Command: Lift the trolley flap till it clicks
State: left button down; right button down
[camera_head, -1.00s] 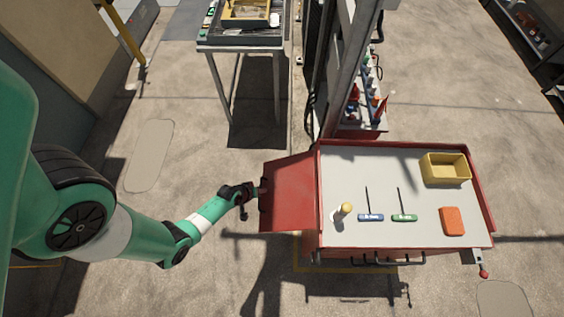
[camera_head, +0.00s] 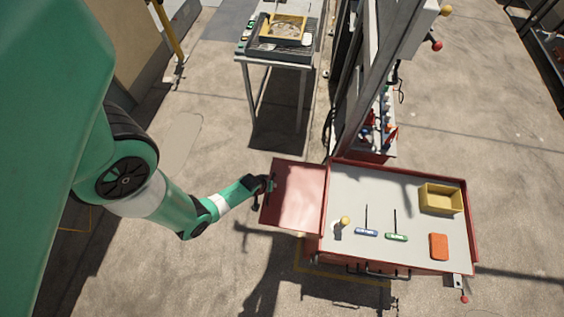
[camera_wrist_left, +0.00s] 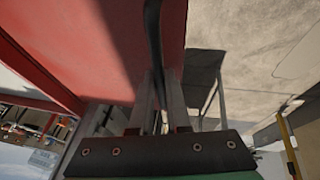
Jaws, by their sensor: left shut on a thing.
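The red trolley flap (camera_head: 298,193) sticks out from the left side of the red trolley (camera_head: 392,268) and looks about level with its top. My left gripper (camera_head: 265,186) is shut on the flap's outer left edge. In the left wrist view the flap (camera_wrist_left: 110,45) fills the upper left, and its dark edge runs between the fingers of my left gripper (camera_wrist_left: 160,100). The flap's underside and any catch are hidden in the head view. My right gripper is not in view.
The trolley's grey top carries a yellow bin (camera_head: 440,199), an orange block (camera_head: 439,246), a blue tool (camera_head: 366,232), a green tool (camera_head: 397,237) and a yellow-topped item (camera_head: 345,221). A grey post (camera_head: 375,90) rises behind. Bare floor lies left of the flap.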

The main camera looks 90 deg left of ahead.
pick_arm(q)
jog(key=c, duration=1.2)
grip_release()
jog(key=shift+w, duration=0.1)
jog(key=shift+o, duration=0.2)
jog(key=shift+r, duration=0.1)
jog(key=p+v, duration=0.4)
jog(key=v, duration=0.7)
jog(key=shift+s+r, duration=0.15)
jog(key=shift+s, duration=0.05)
jog(key=shift+d, duration=0.15)
